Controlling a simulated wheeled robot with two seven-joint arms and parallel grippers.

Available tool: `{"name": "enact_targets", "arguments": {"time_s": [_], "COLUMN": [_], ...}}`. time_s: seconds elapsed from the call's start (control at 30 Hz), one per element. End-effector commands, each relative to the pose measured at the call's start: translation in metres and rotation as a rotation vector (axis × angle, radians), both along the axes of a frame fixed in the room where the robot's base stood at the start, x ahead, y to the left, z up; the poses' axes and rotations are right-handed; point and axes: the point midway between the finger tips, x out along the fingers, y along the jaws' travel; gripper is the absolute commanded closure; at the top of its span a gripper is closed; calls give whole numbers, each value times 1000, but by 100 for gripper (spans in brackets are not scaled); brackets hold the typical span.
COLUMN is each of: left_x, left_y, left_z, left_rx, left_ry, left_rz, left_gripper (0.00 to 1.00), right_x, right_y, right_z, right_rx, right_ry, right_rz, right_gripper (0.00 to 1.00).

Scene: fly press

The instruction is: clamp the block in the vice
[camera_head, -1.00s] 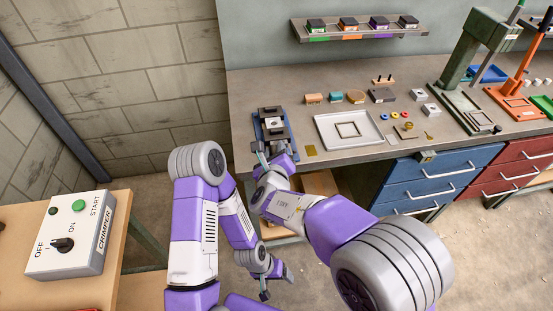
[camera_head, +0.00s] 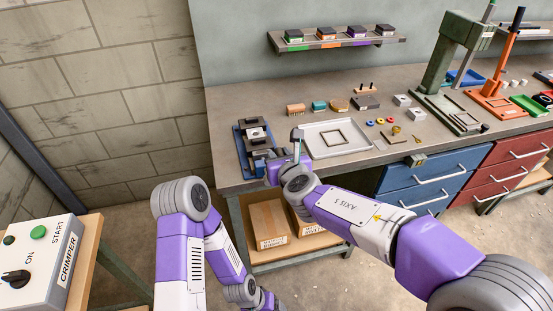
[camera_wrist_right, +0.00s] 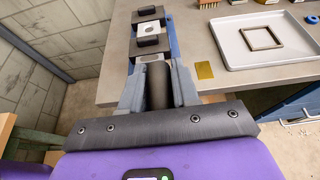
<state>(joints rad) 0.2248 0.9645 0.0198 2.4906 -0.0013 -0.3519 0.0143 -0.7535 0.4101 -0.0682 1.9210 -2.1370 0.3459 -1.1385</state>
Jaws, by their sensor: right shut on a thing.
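The vice (camera_head: 241,152) has a blue base and dark jaws and stands at the left end of the bench. It also shows in the wrist view (camera_wrist_right: 173,46). The block (camera_wrist_right: 150,27), pale with a dark hole, sits between two dark jaw pieces; in the head view the block (camera_head: 256,133) is small. My right gripper (camera_wrist_right: 158,80) is at the vice's front end, shut on a dark round part, which looks like the vice's handle (camera_wrist_right: 158,88). In the head view the right gripper (camera_head: 274,170) partly covers that end. My left gripper (camera_head: 264,300) hangs low, its fingers unclear.
A white tray (camera_head: 365,146) with a square frame lies right of the vice. Small blocks and rings stand behind and beyond the tray. A green press (camera_head: 440,75) stands farther right. A crimper box (camera_head: 40,265) is at lower left.

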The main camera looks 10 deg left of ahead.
Motion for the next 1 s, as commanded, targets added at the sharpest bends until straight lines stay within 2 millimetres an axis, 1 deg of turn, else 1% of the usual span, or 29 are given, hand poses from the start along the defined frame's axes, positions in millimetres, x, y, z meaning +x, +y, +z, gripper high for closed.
{"name": "enact_targets", "arguments": {"time_s": [0.03,0.37,0.4,0.5,0.83,0.93,1.0], "left_x": [0,0,0,0,0,0,0], "left_y": [0,0,0,0,0,0,0], "left_z": [-1,0,0,0,0,2,4], "left_rx": [0,0,0,0,0,0,0], "left_ry": [0,0,0,0,0,0,0], "left_rz": [0,0,0,0,0,0,0], "left_gripper": [17,17,17,17,17,17,17], "right_x": [5,4,4,4,0,-6,-14], "right_y": [-7,-7,-7,-6,-3,-6,-11], "right_z": [-1,-2,-2,-2,-1,3,8], "right_rx": [0,-1,-1,-2,1,1,2], "right_ry": [1,3,3,3,4,3,3], "right_rz": [-19,-18,-18,-15,-5,-5,-6], "right_gripper": [100,100,64,49,49,49,49]}}
